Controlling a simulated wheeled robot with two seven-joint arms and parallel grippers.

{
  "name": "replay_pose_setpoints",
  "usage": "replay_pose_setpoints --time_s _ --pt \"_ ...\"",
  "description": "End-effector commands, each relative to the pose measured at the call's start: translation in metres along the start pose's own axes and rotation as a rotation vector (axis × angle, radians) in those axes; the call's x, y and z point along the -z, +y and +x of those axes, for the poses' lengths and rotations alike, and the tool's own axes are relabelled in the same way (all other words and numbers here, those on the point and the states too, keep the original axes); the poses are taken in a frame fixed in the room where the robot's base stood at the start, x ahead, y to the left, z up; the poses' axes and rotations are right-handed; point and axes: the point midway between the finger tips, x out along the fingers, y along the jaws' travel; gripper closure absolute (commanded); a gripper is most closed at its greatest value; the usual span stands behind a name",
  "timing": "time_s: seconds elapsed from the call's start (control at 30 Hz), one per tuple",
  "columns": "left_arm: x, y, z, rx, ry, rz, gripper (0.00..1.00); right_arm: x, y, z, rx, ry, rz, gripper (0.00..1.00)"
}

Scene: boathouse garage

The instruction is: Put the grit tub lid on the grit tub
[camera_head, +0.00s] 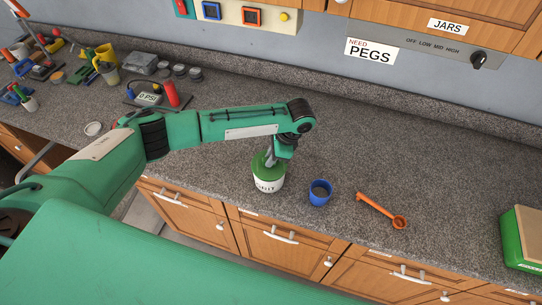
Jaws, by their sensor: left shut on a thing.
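The grit tub (268,185) is a squat white tub with dark lettering, standing near the front edge of the worktop. The green grit tub lid (257,168) is over the tub's mouth and hides it. I cannot tell whether the lid sits fully down on the rim or just above it. My left gripper (270,160) points down at the top of the lid and is shut on it; its fingertips are partly hidden. My right gripper is not in view.
A blue cup (320,192) with grey contents stands just right of the tub. An orange scoop (381,210) lies further right, and a green box (523,240) is at the right edge. Tools and small containers crowd the left. The worktop behind the cup and scoop is clear.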

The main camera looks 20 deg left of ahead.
Motion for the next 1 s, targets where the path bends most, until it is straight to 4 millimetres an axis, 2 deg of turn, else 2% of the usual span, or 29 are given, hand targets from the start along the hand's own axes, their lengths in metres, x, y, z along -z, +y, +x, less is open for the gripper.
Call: replay_pose_setpoints --time_s 0.97,1.0 --pt "0.005 0.000 0.013 -0.001 0.000 0.000 1.00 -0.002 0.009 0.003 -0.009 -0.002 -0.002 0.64" --pt "0.005 0.000 0.013 0.000 0.000 0.000 0.77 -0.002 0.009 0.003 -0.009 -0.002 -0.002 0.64"
